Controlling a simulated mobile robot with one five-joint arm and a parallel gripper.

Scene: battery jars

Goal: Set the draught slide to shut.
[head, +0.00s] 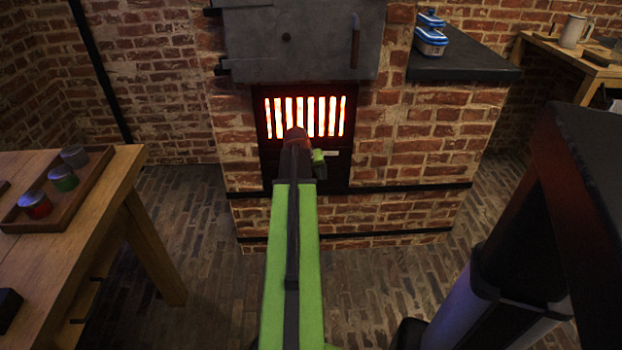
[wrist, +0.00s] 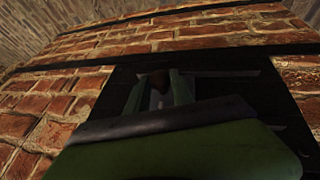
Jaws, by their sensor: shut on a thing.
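The draught slide (head: 271,165) is a dark plate on the front of the brick furnace. Bright orange-white glow shows through several upright slots (head: 305,116) at its upper part. My gripper (head: 319,163) is at the lower part of the plate, below the slots, and my arm hides much of this area. In the wrist view my gripper (wrist: 160,87) is shut on a small brown knob (wrist: 158,80), between its two green fingers. The knob is hidden in the head view. A small pale label (head: 332,153) shows beside my gripper.
A grey metal door (head: 300,40) hangs above the slots. A wooden table (head: 150,235) on the left holds a tray (head: 98,180) with several jars. Brick floor lies open between.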

